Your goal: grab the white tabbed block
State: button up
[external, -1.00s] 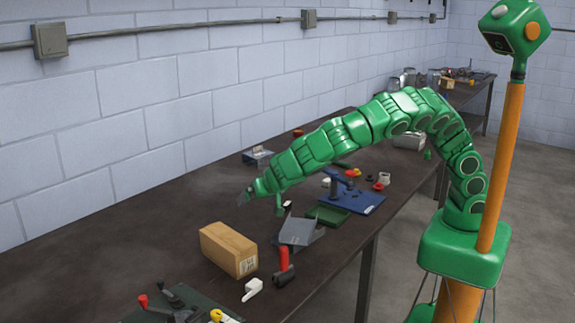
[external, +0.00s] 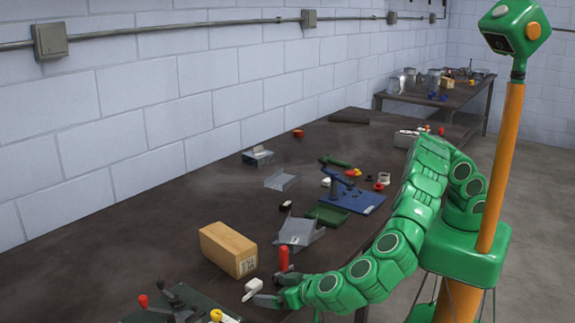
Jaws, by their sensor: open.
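The white tabbed block (external: 251,289) lies near the front of the dark table, in front of the cardboard-brown box. It is small and white, with a narrower tab at one end. My gripper (external: 262,298) is low at the table, right beside the block on its right. It is open, with a grey finger close to the block's lower right. I cannot tell whether the finger touches the block. The far finger is hard to make out.
A brown box (external: 228,249) stands just behind the block. A red-handled tool (external: 283,259) stands close by my gripper, partly hidden. A grey bent sheet-metal piece (external: 299,233) lies behind it. A green plate with levers (external: 180,305) is at the lower left. The table's middle left is clear.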

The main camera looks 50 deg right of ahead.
aim_at(253, 289)
jog(key=shift+x, duration=3.8)
jog(key=shift+a+f, duration=0.1)
jog(key=shift+c, duration=0.5)
jog(key=c, duration=0.6)
